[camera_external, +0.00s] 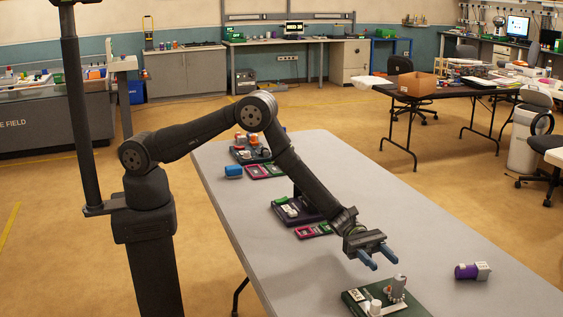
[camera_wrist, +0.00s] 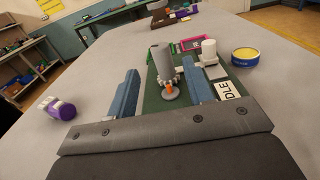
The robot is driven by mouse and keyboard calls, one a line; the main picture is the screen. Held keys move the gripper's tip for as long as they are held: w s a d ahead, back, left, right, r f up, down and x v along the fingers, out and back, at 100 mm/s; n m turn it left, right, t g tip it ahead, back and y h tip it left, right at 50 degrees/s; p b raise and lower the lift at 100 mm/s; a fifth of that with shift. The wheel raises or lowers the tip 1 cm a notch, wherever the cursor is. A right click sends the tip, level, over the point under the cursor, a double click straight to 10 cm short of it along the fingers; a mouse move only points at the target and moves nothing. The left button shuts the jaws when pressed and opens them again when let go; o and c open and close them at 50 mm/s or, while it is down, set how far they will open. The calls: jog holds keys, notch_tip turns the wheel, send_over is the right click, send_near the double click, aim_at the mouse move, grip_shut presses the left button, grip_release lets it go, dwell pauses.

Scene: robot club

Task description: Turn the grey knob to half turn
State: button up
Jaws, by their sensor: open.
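A green board (camera_external: 357,301) lies at the near end of the long table; it also shows in the wrist view (camera_wrist: 152,101). On it stands a grey upright knob-like piece (camera_external: 398,286), seen in the wrist view (camera_wrist: 160,60) with a small orange part and a round grey disc at its near side. A white knob (camera_wrist: 209,49) and a white label (camera_wrist: 229,89) ending in "DLE" sit to its right. My gripper (camera_external: 384,264) is open, its blue fingers apart above the board. In the wrist view the grey piece shows between the fingers; contact cannot be told.
A purple and white object (camera_external: 470,271) lies right of the board. A yellow-topped blue tin (camera_wrist: 245,57) stands beside the board in the wrist view. The table's right side is mostly clear.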

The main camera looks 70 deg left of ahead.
aim_at(396, 275)
jog(key=d, duration=0.8)
jog(key=shift+d, duration=0.4)
jog(key=c, duration=1)
